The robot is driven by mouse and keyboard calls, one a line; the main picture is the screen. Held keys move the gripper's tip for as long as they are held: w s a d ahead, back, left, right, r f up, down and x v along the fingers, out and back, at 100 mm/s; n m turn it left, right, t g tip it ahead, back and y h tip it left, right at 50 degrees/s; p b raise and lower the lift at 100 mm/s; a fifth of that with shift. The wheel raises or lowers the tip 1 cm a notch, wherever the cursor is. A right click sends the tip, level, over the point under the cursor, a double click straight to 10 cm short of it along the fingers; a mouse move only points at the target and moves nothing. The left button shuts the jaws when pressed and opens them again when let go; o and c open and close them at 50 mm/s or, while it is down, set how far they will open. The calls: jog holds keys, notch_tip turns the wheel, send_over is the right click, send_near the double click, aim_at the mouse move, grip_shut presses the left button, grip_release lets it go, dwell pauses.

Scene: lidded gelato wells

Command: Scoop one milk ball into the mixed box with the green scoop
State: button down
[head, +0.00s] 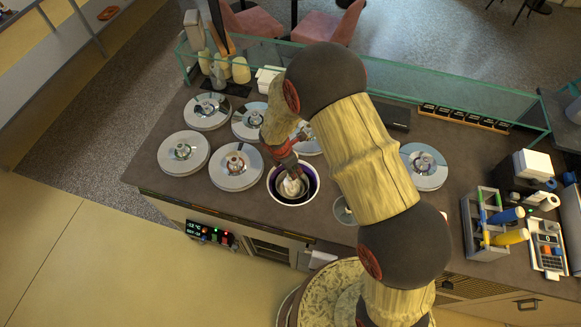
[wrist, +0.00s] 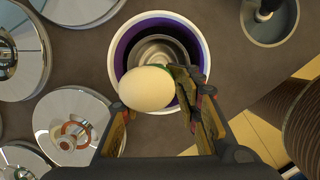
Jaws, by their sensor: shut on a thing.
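My gripper (wrist: 165,118) points down over an open round well (head: 271,187) with a white rim and purple inside; the wrist view shows the well (wrist: 203,55) too. The fingers are shut on the green scoop (wrist: 172,70), of which only a small green edge shows. A large white milk ball (wrist: 146,88) sits at the scoop, beside the fingers and in front of the well's near rim. In the head view a white ball (head: 292,186) shows below my gripper, within the well's outline. I cannot tell which container is the mixed box.
Several shiny round lids (head: 183,153) cover the counter left of the well, and one lid (head: 424,166) lies to the right. A small round cup (head: 343,210) stands right of the well. A caddy (head: 487,224) holds blue and yellow handles. A glass screen (head: 450,100) runs along the back.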

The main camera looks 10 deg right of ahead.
jog(key=shift+y, duration=0.3)
jog(key=shift+w+d+r+p, duration=0.1)
jog(key=shift+d+r+p, duration=0.15)
jog(key=shift+r+p, duration=1)
jog(key=shift+w+d+r+p, duration=0.15)
jog(key=shift+r+p, duration=0.55)
jog(key=shift+p, duration=1.05)
jog(key=shift+w+d+r+g, duration=0.1)
jog(key=shift+d+r+g, duration=0.05)
jog(key=shift+r, duration=0.4)
jog(key=shift+w+d+r+g, duration=0.1)
jog(key=shift+d+r+g, duration=0.05)
jog(key=shift+r, duration=0.4)
